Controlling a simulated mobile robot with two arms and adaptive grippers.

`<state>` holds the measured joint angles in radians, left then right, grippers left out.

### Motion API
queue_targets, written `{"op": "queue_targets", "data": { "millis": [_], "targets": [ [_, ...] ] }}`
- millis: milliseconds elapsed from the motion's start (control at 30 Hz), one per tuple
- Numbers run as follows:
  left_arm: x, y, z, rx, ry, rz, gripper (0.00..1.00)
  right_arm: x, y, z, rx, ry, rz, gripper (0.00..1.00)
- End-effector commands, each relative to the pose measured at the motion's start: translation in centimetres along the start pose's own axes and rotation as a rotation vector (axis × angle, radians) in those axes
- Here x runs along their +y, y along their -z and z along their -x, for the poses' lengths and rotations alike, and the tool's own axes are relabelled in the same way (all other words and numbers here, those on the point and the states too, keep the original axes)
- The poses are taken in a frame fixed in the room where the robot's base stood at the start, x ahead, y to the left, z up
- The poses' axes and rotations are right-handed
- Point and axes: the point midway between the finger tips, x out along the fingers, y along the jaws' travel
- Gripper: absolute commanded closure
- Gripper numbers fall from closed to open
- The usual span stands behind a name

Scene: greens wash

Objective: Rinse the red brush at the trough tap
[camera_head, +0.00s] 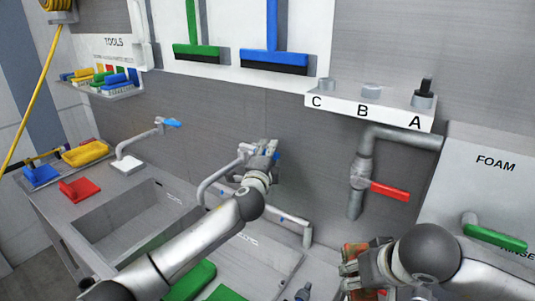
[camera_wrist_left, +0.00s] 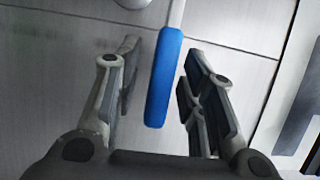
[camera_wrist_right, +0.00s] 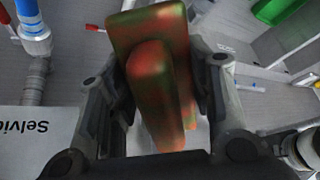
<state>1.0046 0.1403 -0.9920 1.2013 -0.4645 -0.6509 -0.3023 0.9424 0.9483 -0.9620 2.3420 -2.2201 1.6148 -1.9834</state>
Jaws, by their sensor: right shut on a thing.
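The red brush (camera_wrist_right: 160,85), with green smears over its surface, is held between the fingers of my right gripper (camera_head: 354,268). It also shows at the bottom of the head view (camera_head: 353,252), partly hidden by the gripper. My left gripper (camera_head: 265,150) is by the wall at the middle tap (camera_head: 212,184), whose spout curves down over the trough (camera_head: 255,262). In the left wrist view the blue tap lever (camera_wrist_left: 164,80) lies between the open left fingers, with gaps on both sides. The tap's base is hidden behind the gripper.
A pipe with a red lever (camera_head: 388,190) stands above the right gripper. Another blue-lever tap (camera_head: 145,137) is over the left basin (camera_head: 130,222). Red, blue and yellow tools lie on the left counter. A FOAM panel (camera_head: 492,190) is at right.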

Motion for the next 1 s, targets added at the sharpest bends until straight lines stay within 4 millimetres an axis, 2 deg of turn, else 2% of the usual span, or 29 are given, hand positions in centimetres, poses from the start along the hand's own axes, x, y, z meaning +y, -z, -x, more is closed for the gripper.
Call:
{"op": "queue_targets", "data": {
  "millis": [167, 400, 467, 767, 1000],
  "targets": [
    [-0.02, 0.01, 0.01, 0.0, 0.0, 0.0, 0.64, -0.01, 0.03, 0.02, 0.001, 0.0, 0.0, 0.67],
    [0.0, -0.01, 0.02, 0.0, 0.0, 0.0, 0.95, -0.01, 0.03, 0.02, 0.001, 0.0, 0.0, 0.67],
    [0.02, -0.01, 0.02, 0.0, 0.0, 0.0, 1.0, -0.01, 0.03, 0.02, 0.001, 0.0, 0.0, 0.67],
    [0.1, -0.04, 0.02, 0.004, -0.002, 0.0, 1.0, -0.02, 0.06, 0.08, 0.001, 0.0, 0.0, 0.67],
    [0.02, -0.2, 0.01, 0.109, -0.006, -0.002, 1.0, -0.09, 0.56, 0.99, 0.001, 0.0, 0.0, 0.67]
  ]
}}
